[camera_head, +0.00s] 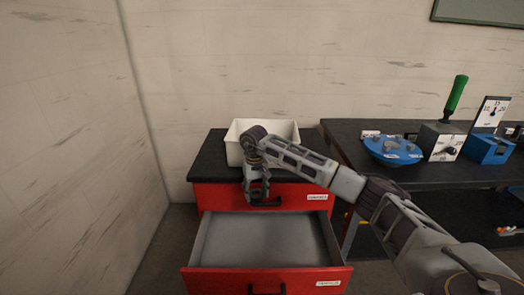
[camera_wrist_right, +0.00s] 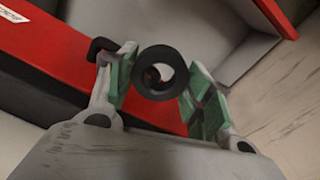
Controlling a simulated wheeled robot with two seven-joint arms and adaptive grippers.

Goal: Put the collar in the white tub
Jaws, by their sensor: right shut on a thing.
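The collar (camera_wrist_right: 181,74) is a dark ring between the green-padded fingers of my right gripper (camera_wrist_right: 160,84) in the wrist view. The gripper is shut on it, with the ring's hole facing the camera. In the head view my right gripper (camera_head: 257,193) hangs low in front of the upper drawer's face; the collar is hard to make out there. The white tub (camera_head: 286,130) stands on the black top of the red cabinet, behind and above the gripper. My wrist hides part of its front, and its inside is barely seen. My left gripper is not in view.
The red cabinet's lower drawer (camera_head: 200,240) is pulled out, with no contents visible. The upper drawer is shut, its black handle near my gripper. A dark workbench (camera_head: 345,130) at right bears a blue round fixture (camera_head: 393,150), a green-handled lever (camera_head: 456,95) and a gauge (camera_head: 491,112).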

